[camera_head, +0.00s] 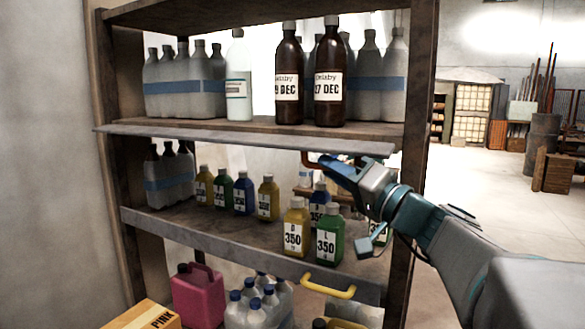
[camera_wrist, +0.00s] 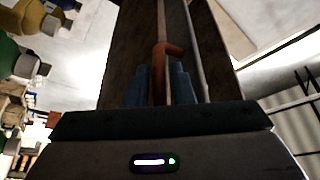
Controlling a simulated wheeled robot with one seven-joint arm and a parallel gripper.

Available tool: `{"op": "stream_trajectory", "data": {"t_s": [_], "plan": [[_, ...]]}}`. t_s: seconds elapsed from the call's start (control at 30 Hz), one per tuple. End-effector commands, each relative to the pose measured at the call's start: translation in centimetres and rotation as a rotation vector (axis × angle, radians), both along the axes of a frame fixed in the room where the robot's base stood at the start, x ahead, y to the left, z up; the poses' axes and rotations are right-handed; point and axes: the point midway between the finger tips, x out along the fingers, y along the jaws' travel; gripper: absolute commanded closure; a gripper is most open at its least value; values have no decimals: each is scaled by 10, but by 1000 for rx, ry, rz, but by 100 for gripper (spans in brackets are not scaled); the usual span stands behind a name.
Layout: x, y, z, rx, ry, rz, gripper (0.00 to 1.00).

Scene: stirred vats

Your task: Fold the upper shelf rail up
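The upper shelf rail (camera_head: 240,140) is a long grey board along the front edge of the upper shelf in the head view. It hangs low and stands out a little from the shelf edge, leaving the bottles behind it uncovered. Its red-orange handle (camera_head: 308,160) is under the right half, partly hidden by my gripper (camera_head: 328,163). In the wrist view the handle (camera_wrist: 160,72) runs between the two blue fingers of my gripper (camera_wrist: 160,80), which sit close on both sides of it. My gripper looks shut on the handle; its contact is hard to see.
Brown bottles (camera_head: 289,82) and grey jugs stand on the upper shelf. The lower shelf rail (camera_head: 230,245) has a yellow handle (camera_head: 328,287); small coloured bottles (camera_head: 295,230) stand behind it, below my gripper. The right post (camera_head: 415,120) is near my arm.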

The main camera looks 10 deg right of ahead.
Motion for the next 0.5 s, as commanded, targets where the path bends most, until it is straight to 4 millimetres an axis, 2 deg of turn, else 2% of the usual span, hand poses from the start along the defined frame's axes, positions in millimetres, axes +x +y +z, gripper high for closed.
{"op": "stream_trajectory", "data": {"t_s": [0.13, 0.2, 0.23, 0.5], "plan": [[0, 0, 0, 0, 0, 0, 78], [0, 0, 0, 0, 0, 0, 98], [0, 0, 0, 0, 0, 0, 100], [-1, 0, 0, 7, 9, 0, 100]]}}
